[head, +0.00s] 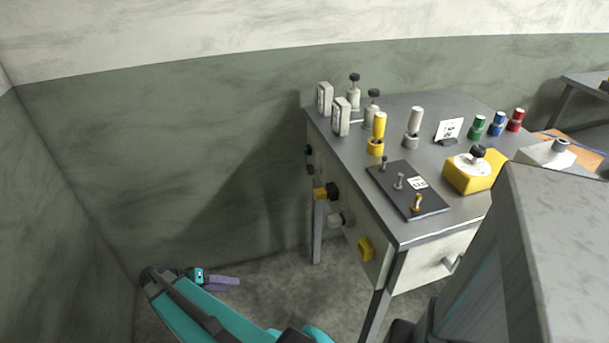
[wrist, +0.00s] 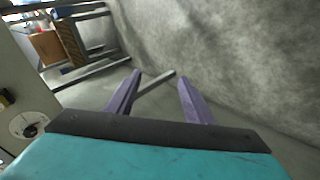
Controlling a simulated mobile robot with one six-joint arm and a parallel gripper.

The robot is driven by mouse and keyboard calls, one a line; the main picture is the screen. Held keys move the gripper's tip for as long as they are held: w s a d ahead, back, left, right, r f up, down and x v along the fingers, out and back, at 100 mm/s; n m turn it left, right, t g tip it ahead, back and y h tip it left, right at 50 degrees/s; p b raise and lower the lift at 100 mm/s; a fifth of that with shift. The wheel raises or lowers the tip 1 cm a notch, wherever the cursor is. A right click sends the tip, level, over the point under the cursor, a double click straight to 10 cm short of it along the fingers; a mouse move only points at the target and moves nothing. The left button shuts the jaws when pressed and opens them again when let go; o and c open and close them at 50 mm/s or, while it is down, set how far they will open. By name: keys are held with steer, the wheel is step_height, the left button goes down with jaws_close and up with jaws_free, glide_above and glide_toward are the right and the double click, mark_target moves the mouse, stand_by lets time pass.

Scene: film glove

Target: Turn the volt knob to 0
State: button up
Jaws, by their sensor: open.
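A yellow box (head: 470,175) with a white dial and a black knob (head: 478,152) sits on the table top. More knobs are on the table's pale left side panel, including a black one on a yellow base (head: 331,191). The wrist view shows a round white dial with a dark knob (wrist: 30,128) on a pale panel at the left edge. Labels are too small to read, so I cannot tell which is the volt knob. My gripper (wrist: 160,79) is open and empty, its purple fingers apart. In the head view, my gripper (head: 222,281) is low, left of the table and apart from it.
The grey table (head: 440,105) carries upright handles, coloured cylinders and a dark switch plate (head: 385,180). A yellow block (head: 366,249) juts from its side panel. Walls stand behind and left. The floor between wall and table is clear.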

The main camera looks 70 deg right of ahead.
steer(key=d+r+m+g+h+b, duration=0.25)
steer(key=d+r+m, duration=0.55)
steer(key=d+r, duration=0.5)
steer(key=m+g+h+b, duration=0.2)
steer(key=m+g, duration=0.3)
steer(key=m, duration=0.5)
glide_toward(307, 169)
steer(key=v, duration=0.5)
steer(key=shift+s+a+r, duration=0.15)
steer(key=shift+r, duration=0.2)
steer(key=p+x, duration=0.1)
steer(key=x, duration=1.2)
steer(key=shift+s+f, duration=0.2)
steer(key=shift+s, duration=0.15)
steer(key=c, duration=1)
steer(key=shift+d, duration=0.45)
steer(key=shift+c, duration=0.2)
steer(key=shift+a, duration=0.15)
